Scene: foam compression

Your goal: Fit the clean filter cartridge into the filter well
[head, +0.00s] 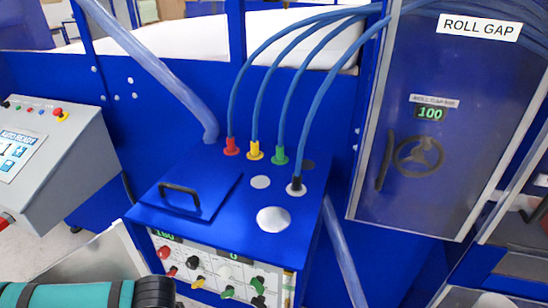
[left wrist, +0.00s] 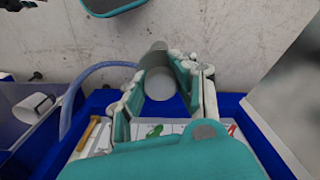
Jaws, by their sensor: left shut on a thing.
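My left gripper (left wrist: 160,88) shows in the left wrist view, its two fingers shut on a grey cylinder (left wrist: 158,82), which looks like the filter cartridge. The fingers cover its sides, and I cannot tell how clean it is. The gripper is outside the head view, where only a teal and black piece of my arm shows at the lower left. The blue cabinet top (head: 233,232) carries a larger pale disc (head: 273,220), a smaller pale disc (head: 260,182) and a dark round spot (head: 308,164). I cannot tell which is the filter well. My right gripper is in neither view.
A flat blue lid with a black handle (head: 180,192) lies on the cabinet's left. Blue hoses run up from red (head: 231,147), yellow (head: 254,151), green (head: 278,156) and black-collared fittings. A control console (head: 45,160) stands left; the ROLL GAP panel (head: 440,140) stands right.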

